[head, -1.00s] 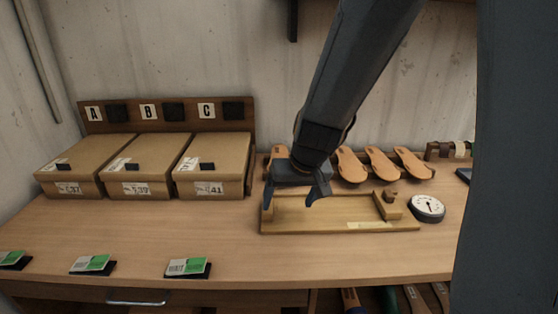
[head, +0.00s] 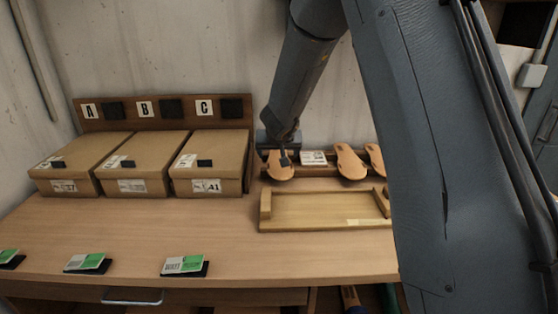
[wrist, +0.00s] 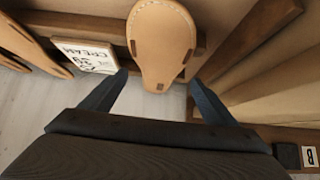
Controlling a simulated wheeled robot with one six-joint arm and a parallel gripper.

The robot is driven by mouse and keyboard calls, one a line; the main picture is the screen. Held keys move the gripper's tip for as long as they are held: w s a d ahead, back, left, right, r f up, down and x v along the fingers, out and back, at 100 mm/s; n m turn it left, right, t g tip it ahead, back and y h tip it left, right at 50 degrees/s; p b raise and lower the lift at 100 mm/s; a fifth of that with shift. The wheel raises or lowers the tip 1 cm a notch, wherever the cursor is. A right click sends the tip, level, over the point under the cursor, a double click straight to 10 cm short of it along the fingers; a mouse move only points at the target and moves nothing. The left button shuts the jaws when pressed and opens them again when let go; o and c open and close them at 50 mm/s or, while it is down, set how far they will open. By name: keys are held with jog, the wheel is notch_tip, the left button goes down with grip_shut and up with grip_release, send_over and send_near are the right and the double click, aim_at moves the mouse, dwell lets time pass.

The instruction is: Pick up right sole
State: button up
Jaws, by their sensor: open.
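A tan sole (head: 280,172) stands at the left end of a row at the back of the bench. I cannot tell whether it is the right one of a pair. My gripper (head: 282,150) is at this sole, its jaws partly hidden by the wrist. In the wrist view the open fingers of my gripper (wrist: 158,82) lie to either side of the narrow end of the sole (wrist: 163,38). I see no clear contact. More soles (head: 350,163) stand to the right, the farther ones hidden by my arm.
A white card (head: 313,158) lettered CREAM stands right of the sole. Lidded boxes (head: 209,168) stand close on the left. A shallow wooden tray (head: 320,225) lies in front. Green-and-white cards (head: 185,265) lie near the front edge.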

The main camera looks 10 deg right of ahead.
aim_at(278, 157)
jog(key=x, duration=0.3)
jog(key=shift+w+d+f, duration=0.1)
jog(key=shift+w+d, duration=0.05)
jog(key=shift+w, duration=0.1)
jog(key=c, duration=1.2)
